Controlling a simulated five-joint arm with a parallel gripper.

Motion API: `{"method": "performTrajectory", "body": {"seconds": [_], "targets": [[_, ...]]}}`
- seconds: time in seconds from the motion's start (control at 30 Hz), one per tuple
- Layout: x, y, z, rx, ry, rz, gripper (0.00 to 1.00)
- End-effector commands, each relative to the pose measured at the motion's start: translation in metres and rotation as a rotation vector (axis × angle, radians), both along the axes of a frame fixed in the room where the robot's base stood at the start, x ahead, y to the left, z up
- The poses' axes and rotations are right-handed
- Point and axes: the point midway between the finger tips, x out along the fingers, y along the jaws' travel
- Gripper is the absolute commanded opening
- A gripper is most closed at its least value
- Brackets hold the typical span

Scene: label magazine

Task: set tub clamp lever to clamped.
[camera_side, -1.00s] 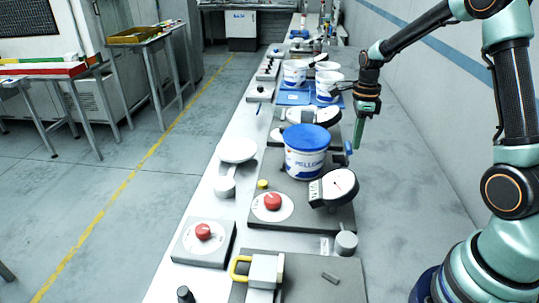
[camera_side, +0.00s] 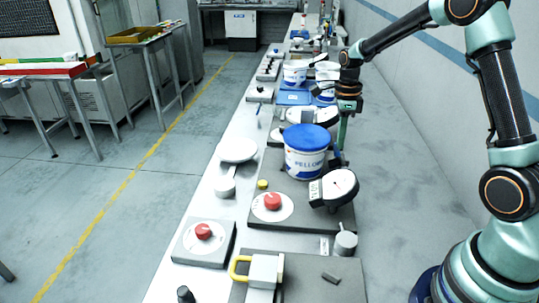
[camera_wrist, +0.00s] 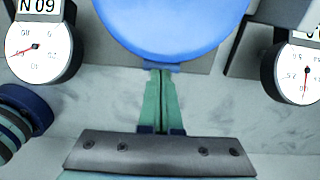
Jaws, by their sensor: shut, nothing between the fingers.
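The white tub (camera_side: 304,160) with a blue lid (camera_side: 307,137) stands upright on a dark grey base plate (camera_side: 335,217). In the wrist view the lid (camera_wrist: 172,28) fills the top middle. My gripper (camera_side: 341,145) is just right of and behind the tub, pointing down. In the wrist view its green fingers (camera_wrist: 161,75) are together and empty, with the tips at the near edge of the lid. A small dark part (camera_side: 338,160) beside the tub, near the fingertips, may be the clamp lever. It is mostly hidden, and I cannot tell its position or whether the fingers touch it.
A dial gauge (camera_side: 341,187) stands right of the tub, and a red knob (camera_side: 272,201) sits on the plate's left. Other tubs (camera_side: 295,73) and a blue tray (camera_side: 293,98) are farther along the bench. Bare grey surface (camera_side: 400,190) lies to the right.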

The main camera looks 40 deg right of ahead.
Motion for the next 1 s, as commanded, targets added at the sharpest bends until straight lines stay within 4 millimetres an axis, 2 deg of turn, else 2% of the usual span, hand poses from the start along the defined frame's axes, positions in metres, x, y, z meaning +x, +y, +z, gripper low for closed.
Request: {"method": "performTrajectory", "body": {"seconds": [0.77, 1.0], "targets": [[0.004, 0.004, -0.001, 0.0, 0.001, 0.0, 0.0], [-0.009, -0.011, 0.019, 0.0, -0.003, -0.003, 0.0]]}}
